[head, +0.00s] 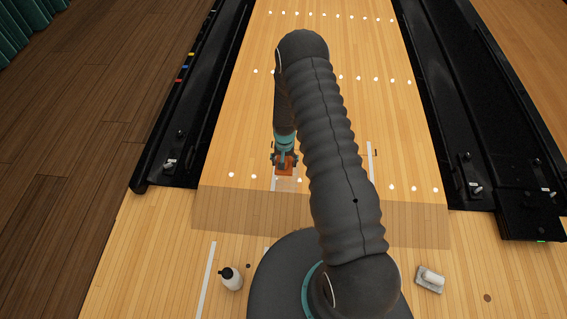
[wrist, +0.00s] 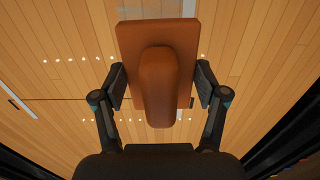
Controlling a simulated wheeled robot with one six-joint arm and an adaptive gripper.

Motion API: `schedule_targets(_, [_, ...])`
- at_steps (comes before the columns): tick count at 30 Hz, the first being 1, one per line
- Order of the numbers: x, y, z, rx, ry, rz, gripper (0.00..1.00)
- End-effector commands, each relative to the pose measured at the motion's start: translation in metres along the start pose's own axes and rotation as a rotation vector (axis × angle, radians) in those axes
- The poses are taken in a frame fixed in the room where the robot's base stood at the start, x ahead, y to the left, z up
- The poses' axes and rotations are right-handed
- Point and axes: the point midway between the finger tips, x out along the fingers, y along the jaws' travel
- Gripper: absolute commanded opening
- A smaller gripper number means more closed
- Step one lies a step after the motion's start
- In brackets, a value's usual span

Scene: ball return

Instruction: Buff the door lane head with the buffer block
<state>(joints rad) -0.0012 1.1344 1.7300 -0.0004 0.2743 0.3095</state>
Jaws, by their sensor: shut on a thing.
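My gripper (head: 284,155) is shut on the buffer block (head: 284,168), a rust-brown pad with a raised rounded grip. In the wrist view the block (wrist: 158,40) lies between the fingers of my gripper (wrist: 161,80), its grip pointing back to the palm. The block is over the near end of the pale wooden lane (head: 240,130), left of centre. I cannot tell whether it touches the boards. A duller brownish band (head: 235,210) crosses the lane head just nearer than the block. My arm hides part of the band and lane.
Black gutters (head: 185,130) and (head: 450,130) flank the lane. A white bottle with a black top (head: 231,280) stands at front left. A small pale block on a plate (head: 430,280) lies at front right. Dark plank floor (head: 90,90) extends at left.

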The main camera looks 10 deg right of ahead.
Motion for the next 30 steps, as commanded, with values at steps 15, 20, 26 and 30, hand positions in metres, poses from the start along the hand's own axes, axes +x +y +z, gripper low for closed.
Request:
schedule_targets(15, [0.064,0.006,-0.001,0.009,0.0,0.0,0.45])
schedule_targets(20, [0.076,0.005,-0.001,0.008,-0.001,0.001,0.45])
schedule_targets(26, [0.081,0.005,-0.001,0.007,0.0,0.0,0.45])
schedule_targets(30, [0.081,0.005,-0.001,0.006,0.001,0.0,0.45])
